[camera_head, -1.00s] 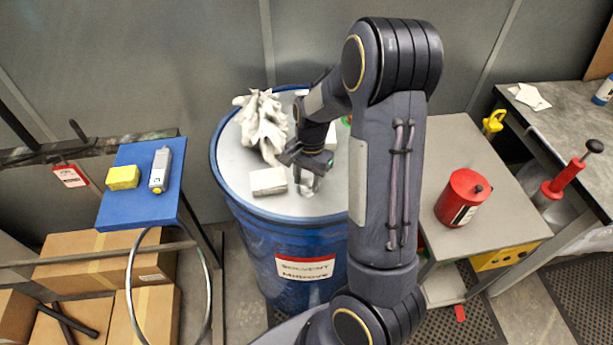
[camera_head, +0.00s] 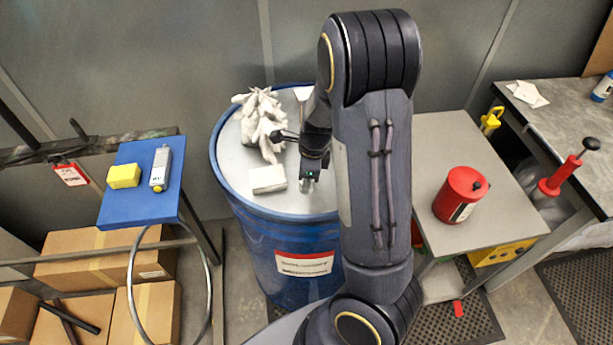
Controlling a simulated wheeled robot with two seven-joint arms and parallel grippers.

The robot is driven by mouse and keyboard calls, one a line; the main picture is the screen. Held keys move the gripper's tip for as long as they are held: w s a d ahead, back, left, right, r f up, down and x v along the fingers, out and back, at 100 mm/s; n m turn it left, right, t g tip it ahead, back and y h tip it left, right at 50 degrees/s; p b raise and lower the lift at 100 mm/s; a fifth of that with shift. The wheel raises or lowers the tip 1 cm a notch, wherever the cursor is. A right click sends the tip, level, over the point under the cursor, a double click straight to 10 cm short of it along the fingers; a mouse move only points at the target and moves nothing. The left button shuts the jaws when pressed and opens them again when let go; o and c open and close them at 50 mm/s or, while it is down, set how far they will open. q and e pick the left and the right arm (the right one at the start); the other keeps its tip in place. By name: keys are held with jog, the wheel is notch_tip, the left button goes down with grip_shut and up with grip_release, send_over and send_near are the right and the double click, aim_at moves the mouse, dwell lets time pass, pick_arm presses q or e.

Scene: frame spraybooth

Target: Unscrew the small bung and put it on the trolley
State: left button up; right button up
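The blue solvent drum (camera_head: 247,217) stands upright in the middle, with a pale grey lid (camera_head: 235,168). My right arm reaches over it from the front and covers the lid's right side. My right gripper (camera_head: 307,186) points down at the lid, right of a pale block; its fingertips are small and dark against the lid, and their gap is unclear. I cannot make out the small bung; it may be hidden by the gripper or arm. The grey-topped trolley (camera_head: 495,225) stands right of the drum. My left gripper is not in view.
White crumpled gloves (camera_head: 262,125) and a pale block (camera_head: 268,179) lie on the lid. A red can (camera_head: 460,195) stands on the trolley, with bare top around it. A blue shelf (camera_head: 140,208) stands left, a workbench (camera_head: 560,120) right.

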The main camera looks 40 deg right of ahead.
jog(key=shift+c, duration=0.4)
jog(key=c, duration=0.6)
jog(key=shift+o, duration=0.2)
jog(key=n, duration=0.4)
jog(key=shift+n+g+b, duration=0.3)
jog(key=shift+n, duration=0.1)
jog(key=shift+d, duration=0.1)
jog(key=shift+w+n, duration=0.1)
jog(key=shift+n, duration=0.2)
jog(key=n, duration=0.4)
jog(key=shift+n+g+b, duration=0.4)
jog(key=shift+n+b, duration=0.05)
jog(key=shift+n, duration=0.65)
jog(key=shift+w+n, duration=0.1)
jog(key=shift+n, duration=1.1)
